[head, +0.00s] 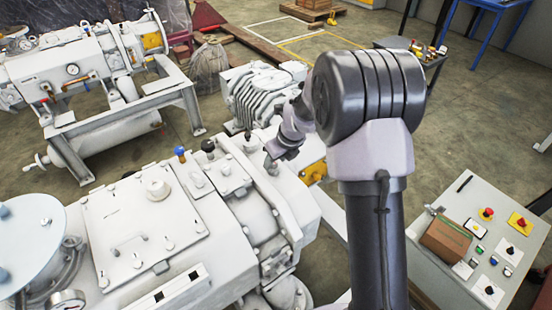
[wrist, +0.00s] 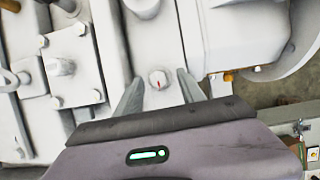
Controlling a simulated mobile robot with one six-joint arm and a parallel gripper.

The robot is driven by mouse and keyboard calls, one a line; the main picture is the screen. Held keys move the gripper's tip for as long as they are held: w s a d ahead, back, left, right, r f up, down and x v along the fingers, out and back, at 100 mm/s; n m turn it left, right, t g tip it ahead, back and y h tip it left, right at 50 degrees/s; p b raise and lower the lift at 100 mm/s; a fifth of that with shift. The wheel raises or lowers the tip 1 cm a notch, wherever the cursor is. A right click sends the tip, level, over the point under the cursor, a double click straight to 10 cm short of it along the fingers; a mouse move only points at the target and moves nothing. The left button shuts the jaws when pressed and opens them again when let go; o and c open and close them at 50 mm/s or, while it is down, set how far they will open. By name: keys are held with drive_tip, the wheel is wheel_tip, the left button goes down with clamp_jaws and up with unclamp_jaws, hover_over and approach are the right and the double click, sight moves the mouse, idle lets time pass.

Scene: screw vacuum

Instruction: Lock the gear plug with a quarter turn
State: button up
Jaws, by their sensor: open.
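In the wrist view my gripper (wrist: 161,76) is open, with one finger on each side of the plug and a visible gap to both. The fingers appear empty. In the head view my gripper (head: 270,163) is over the right side of the white vacuum machine (head: 200,225). The plug cannot be made out there.
A blue-topped knob (head: 180,153) and a black knob (head: 208,146) stand on the machine left of my gripper. A ribbed motor (head: 262,92) lies behind. A control panel (head: 480,240) with buttons and a brown box (head: 445,239) is at the right.

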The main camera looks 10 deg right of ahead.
drive_tip(key=p+v, duration=0.6)
drive_tip(key=v, duration=1)
drive_tip(key=shift+d+r, duration=0.15)
drive_tip(key=shift+r, duration=0.25)
drive_tip(key=shift+s, duration=0.1)
drive_tip(key=s+a+r+n+t+b, duration=0.1)
drive_tip(key=s+a+r+n, duration=0.4)
drive_tip(key=s+r+n, duration=0.65)
drive_tip(key=s+a+f+n, duration=0.1)
drive_tip(key=s+a+n, duration=0.1)
drive_tip(key=s+n, duration=1.3)
drive_tip(key=shift+s+a+f+t+b, duration=0.3)
drive_tip(key=shift+s+f+t, duration=0.1)
drive_tip(key=shift+s, duration=0.4)
